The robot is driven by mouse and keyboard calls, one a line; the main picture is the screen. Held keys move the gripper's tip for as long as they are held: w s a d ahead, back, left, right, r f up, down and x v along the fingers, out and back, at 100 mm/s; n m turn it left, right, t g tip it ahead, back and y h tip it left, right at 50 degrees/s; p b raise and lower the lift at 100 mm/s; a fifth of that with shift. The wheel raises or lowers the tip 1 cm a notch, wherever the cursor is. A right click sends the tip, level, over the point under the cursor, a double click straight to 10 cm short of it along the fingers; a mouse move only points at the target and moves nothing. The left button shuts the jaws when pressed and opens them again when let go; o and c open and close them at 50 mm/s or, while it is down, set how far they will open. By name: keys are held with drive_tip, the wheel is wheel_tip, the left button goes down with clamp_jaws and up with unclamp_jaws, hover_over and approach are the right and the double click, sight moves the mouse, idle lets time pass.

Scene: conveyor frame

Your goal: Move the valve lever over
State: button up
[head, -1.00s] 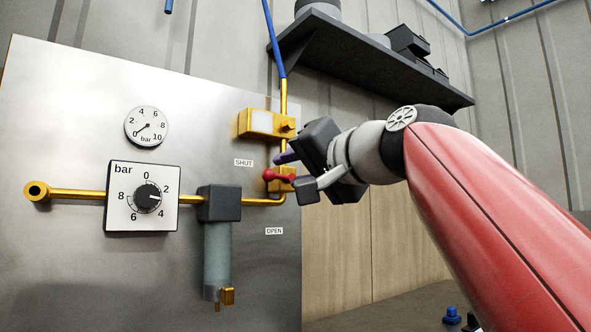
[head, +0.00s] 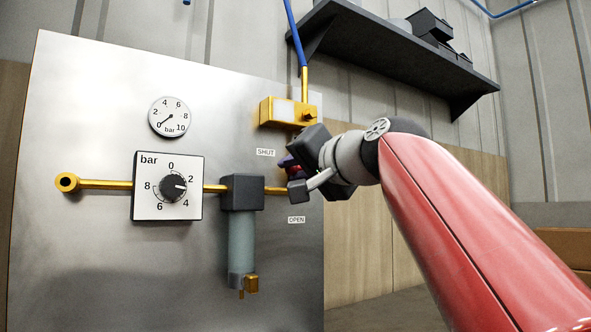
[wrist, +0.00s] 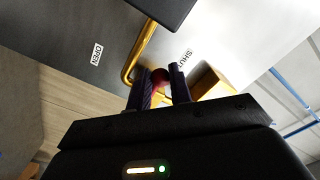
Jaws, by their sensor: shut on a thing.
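The valve lever (wrist: 160,76) has a red knob. In the wrist view the knob sits between the two dark purple fingers of my gripper (wrist: 163,86). In the head view my gripper (head: 293,175) reaches in from the right and is shut on the lever, covering most of it; only a little red shows. The gripper stands between the SHUT label (head: 265,152) above and the OPEN label (head: 296,219) below. Both labels also show in the wrist view, OPEN (wrist: 96,55) at left and SHUT (wrist: 188,57) right of the knob. The lever's exact angle is hidden.
A brass block (head: 287,111) sits just above my gripper. A dark-capped filter bowl (head: 241,240) hangs to its left. A regulator dial (head: 168,186) and a round gauge (head: 170,117) are further left on the steel panel (head: 90,260). A dark shelf (head: 400,60) overhangs at upper right.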

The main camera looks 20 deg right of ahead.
drive_tip(key=shift+d+f, duration=0.2)
drive_tip(key=shift+f, duration=0.1)
drive_tip(key=shift+d+f+b, duration=0.4)
drive_tip(key=shift+f+b, duration=0.25)
drive_tip(key=shift+f, duration=0.1)
drive_tip(key=shift+w+f, duration=0.1)
drive_tip(key=shift+w+d+f+b, duration=0.15)
drive_tip(key=shift+d+f+b, duration=0.25)
drive_tip(key=shift+d+f, duration=0.15)
